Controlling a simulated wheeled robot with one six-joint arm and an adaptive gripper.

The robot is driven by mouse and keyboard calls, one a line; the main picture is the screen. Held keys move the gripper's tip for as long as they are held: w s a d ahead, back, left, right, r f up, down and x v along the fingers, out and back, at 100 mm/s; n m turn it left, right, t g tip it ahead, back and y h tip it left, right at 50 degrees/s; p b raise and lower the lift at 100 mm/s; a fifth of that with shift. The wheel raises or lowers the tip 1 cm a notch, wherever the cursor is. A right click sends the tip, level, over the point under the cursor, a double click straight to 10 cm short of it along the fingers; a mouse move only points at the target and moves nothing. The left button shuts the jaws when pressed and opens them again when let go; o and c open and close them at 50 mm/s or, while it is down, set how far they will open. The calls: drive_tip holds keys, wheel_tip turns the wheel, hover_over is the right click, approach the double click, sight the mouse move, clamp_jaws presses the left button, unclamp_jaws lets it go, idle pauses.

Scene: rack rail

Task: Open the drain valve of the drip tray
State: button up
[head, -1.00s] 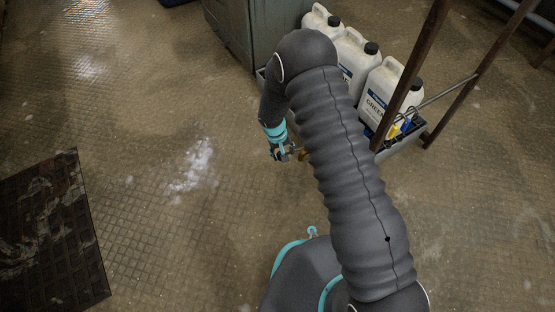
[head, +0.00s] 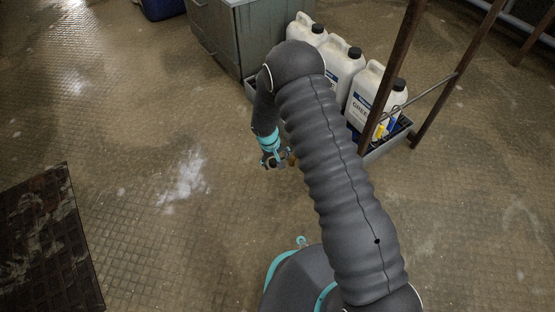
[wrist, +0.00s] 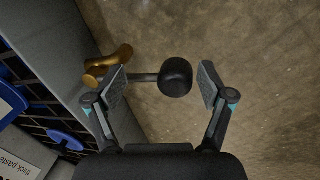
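The drip tray (head: 378,152) is a low grey tray under the canisters. In the wrist view its grey wall (wrist: 68,42) runs along the left. A brass valve (wrist: 108,68) sticks out from that wall, with a thin metal lever (wrist: 145,77) ending in a round black knob (wrist: 175,77). My gripper (wrist: 162,85) is open, with the knob showing between its fingers, nearer the right one. The left finger overlaps the lever in the picture; I cannot tell whether they touch. In the head view my gripper (head: 274,163) is low beside the tray, partly hidden by my arm.
White canisters (head: 372,95) stand in the tray. A grey cabinet (head: 235,38) stands behind it. Brown rack posts (head: 392,75) rise at the right. A dark mat (head: 45,245) lies at the lower left. The tiled floor left of my arm is clear.

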drive_tip(key=shift+a+r, duration=0.3)
drive_tip(key=shift+r, duration=0.1)
wheel_tip(320, 180, up, 11)
drive_tip(key=s+a, duration=0.1)
drive_tip(key=shift+a, duration=0.4)
drive_tip(key=shift+s, duration=0.1)
